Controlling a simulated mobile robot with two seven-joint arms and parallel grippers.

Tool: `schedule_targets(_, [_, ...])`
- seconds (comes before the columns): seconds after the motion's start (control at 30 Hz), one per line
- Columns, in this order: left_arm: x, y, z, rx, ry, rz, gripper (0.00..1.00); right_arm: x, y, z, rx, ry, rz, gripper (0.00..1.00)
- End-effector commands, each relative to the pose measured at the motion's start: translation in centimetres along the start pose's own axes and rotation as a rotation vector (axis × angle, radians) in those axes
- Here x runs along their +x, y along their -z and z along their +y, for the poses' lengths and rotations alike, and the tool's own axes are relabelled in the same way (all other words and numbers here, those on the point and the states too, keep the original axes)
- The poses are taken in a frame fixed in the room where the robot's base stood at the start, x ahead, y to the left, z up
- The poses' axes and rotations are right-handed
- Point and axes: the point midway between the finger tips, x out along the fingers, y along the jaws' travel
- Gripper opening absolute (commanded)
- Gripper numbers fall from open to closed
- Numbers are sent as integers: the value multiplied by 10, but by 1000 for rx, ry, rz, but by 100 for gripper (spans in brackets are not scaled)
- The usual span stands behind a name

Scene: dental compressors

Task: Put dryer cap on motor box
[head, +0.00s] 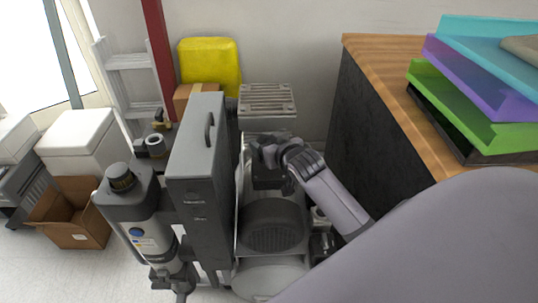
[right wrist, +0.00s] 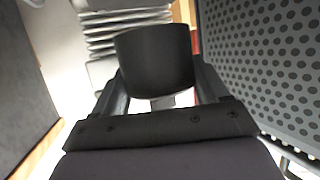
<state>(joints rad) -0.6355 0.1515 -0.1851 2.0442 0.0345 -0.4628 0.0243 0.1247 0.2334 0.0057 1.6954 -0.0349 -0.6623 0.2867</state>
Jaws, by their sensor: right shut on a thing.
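My right gripper (head: 268,160) reaches in from the right in the head view, over the machine just right of the tall grey box. In the right wrist view it (right wrist: 158,90) is shut on a short, dark, rounded piece, which looks like the dryer cap (right wrist: 155,58). In the head view the held piece is mostly hidden by the hand. The tall grey box with a handle on top (head: 197,150), which may be the motor box, stands upright left of my gripper, apart from it. My left gripper is not in view.
A dryer-like cylinder with a dark top (head: 130,210) stands left of the grey box. A ribbed grey plate (head: 267,98) lies behind my gripper. A wood-topped cabinet (head: 385,85) with stacked trays (head: 480,75) blocks the right. A perforated panel (right wrist: 265,60) is close in the wrist view.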

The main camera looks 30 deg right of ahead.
Motion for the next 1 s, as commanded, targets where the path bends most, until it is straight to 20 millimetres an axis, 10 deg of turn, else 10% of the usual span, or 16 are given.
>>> schedule_targets(0.2, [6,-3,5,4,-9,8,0,13,-32,0,-1,0,-2,40])
schedule_targets(0.57, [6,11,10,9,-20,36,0,14,-34,0,0,1,0,40])
schedule_targets(0.6, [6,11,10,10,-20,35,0,14,-34,0,0,0,-1,80])
schedule_targets(0.67, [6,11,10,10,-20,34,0,14,-34,0,-1,0,-1,99])
schedule_targets(1.0, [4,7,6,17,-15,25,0,12,-30,0,-1,0,0,99])
